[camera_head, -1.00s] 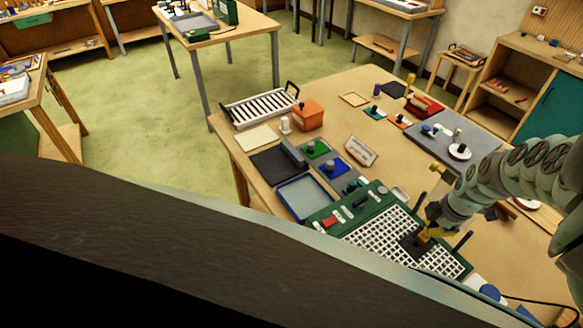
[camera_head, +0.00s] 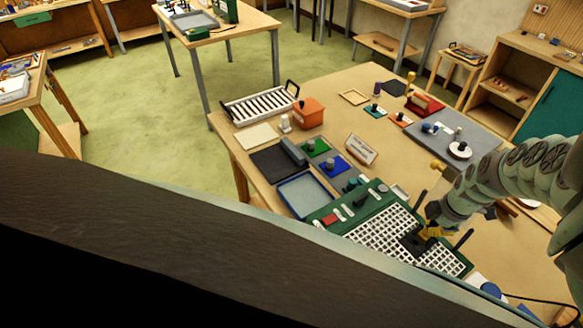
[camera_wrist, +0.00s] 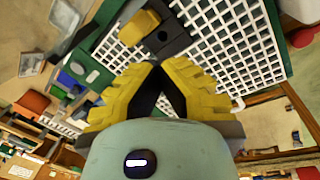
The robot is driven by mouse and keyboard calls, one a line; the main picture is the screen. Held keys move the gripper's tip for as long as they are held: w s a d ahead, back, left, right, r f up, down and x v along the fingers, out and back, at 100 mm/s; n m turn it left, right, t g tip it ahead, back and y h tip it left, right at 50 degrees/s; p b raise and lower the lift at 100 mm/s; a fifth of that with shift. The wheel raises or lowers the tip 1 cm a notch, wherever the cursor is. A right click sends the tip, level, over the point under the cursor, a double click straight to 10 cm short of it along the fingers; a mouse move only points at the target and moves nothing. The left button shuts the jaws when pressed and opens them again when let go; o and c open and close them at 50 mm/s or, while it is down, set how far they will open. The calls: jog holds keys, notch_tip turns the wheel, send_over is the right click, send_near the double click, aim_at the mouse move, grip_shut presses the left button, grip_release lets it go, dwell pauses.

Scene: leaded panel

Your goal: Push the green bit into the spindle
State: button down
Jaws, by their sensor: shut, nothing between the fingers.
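My gripper (camera_head: 430,234), with yellow fingers, is low over the white grid top (camera_head: 370,238) of a green machine. Its fingertips also show in the wrist view (camera_wrist: 158,68), close together with nothing seen between them. Just beyond them is a dark block (camera_wrist: 172,42) with a small round hole, and a yellow block (camera_wrist: 139,28) by its left end. The dark block also shows under the gripper in the head view (camera_head: 410,243). I cannot pick out the green bit or the spindle for certain. Whether the fingertips touch the dark block is unclear.
Dark posts (camera_head: 463,240) rise beside the grid top. A blue-grey tray (camera_head: 304,196), a green pad (camera_head: 316,147) and a blue pad (camera_head: 334,165) with knobs lie left and behind. An orange box (camera_head: 308,113) and a white rack (camera_head: 260,104) stand farther back. Bare tabletop shows behind the machine.

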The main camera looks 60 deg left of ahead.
jog(key=c, duration=1.3)
grip_release()
jog(key=shift+c, duration=0.2)
jog(key=shift+r, duration=0.1)
notch_tip(320, 180, up, 7)
jog(key=d, duration=0.1)
jog(key=shift+s, duration=0.2)
jog(key=shift+d+r, duration=0.1)
jog(key=shift+r, duration=0.05)
